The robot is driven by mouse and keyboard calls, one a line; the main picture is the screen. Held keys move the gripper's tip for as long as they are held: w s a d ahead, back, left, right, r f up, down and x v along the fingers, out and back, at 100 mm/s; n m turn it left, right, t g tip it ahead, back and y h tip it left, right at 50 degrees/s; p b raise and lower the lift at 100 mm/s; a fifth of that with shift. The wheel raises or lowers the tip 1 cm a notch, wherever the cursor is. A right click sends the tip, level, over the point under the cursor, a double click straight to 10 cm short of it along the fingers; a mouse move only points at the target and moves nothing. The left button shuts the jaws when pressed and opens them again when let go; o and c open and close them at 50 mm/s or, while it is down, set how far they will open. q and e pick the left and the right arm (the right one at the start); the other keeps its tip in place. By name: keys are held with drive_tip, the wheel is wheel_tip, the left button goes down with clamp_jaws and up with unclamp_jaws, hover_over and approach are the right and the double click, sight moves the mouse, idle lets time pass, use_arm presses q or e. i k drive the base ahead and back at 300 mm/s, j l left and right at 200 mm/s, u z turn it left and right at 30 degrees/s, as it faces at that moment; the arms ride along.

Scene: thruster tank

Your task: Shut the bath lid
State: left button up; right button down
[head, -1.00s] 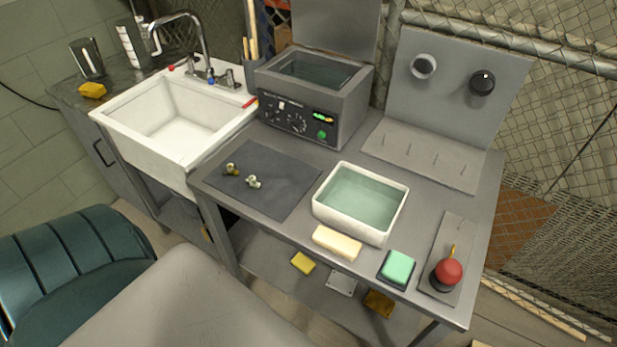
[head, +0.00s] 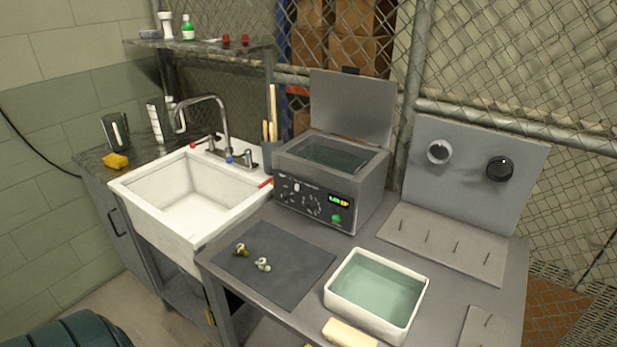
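The bath (head: 322,188) is a grey box with dials, a lit display and a green button on its front. It stands at the back of the metal table, with liquid inside. Its lid (head: 351,107) stands upright, hinged at the rear, with a small dark handle (head: 350,70) at the top edge. The lid is open. Neither of my grippers shows in the head view.
A white tub of liquid (head: 373,292) and a dark mat (head: 272,265) with two small fittings lie in front of the bath. A cup of wooden tools (head: 270,152) stands close on its left, beside the sink (head: 190,195). A panel with two knobs (head: 470,185) stands to the right.

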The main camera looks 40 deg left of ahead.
sight(347, 103)
drive_tip(key=i+u, duration=0.15)
drive_tip(key=u, duration=0.25)
drive_tip(key=i+l+u, duration=0.1)
drive_tip(key=u, duration=0.35)
drive_tip(key=i+l+u, duration=0.15)
drive_tip(key=u, duration=0.25)
